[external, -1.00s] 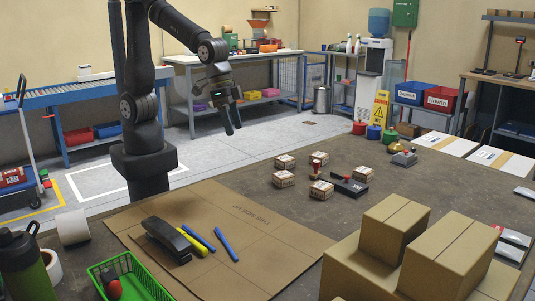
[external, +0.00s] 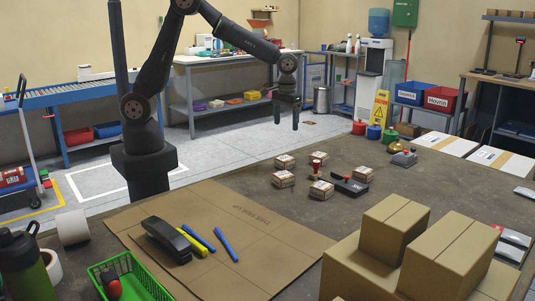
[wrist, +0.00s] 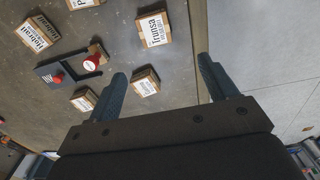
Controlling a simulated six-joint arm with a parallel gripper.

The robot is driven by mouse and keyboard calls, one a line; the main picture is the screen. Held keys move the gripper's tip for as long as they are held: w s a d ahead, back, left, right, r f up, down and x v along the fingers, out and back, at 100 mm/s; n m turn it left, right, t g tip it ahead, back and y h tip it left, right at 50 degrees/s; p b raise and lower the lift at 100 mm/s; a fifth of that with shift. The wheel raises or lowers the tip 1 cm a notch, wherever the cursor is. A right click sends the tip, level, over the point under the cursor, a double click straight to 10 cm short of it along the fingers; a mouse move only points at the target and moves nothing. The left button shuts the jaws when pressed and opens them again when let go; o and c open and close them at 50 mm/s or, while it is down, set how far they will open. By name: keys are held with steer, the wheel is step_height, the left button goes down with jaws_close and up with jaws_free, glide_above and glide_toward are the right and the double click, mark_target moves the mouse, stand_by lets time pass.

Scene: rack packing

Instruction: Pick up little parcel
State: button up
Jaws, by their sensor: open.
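Several little parcels, small brown boxes with white labels, stand on the brown table. In the external view one is at the back (external: 285,161), one in front of it (external: 283,178), one nearer the camera (external: 321,190) and one to the right (external: 363,174). My gripper (external: 286,120) is open and empty, pointing down, well above the parcels and near the table's far edge. In the wrist view my gripper (wrist: 162,70) has its fingers wide apart. A parcel (wrist: 145,82) shows beside the left finger; another (wrist: 152,28) lies farther up. Neither is touched.
A red-handled stamp (external: 316,163) and a dark ink pad (external: 350,187) stand among the parcels. Coloured weights (external: 374,132) stand at the back. Large cartons (external: 396,226) fill the front right; a flat cardboard sheet (external: 270,235) with pens lies left.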

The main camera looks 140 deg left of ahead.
glide_above(285, 158)
steer(key=f, duration=0.9)
steer(key=shift+s+a+f, duration=0.25)
steer(key=shift+s+a, duration=0.15)
steer(key=f, duration=0.3)
steer(key=d+f, duration=0.1)
steer(key=shift+w+f, duration=0.25)
steer(key=shift+w, duration=0.15)
steer(key=shift+a+f, duration=0.1)
steer(key=shift+f, duration=0.4)
steer(key=c, duration=1.1)
steer(key=shift+r, duration=0.15)
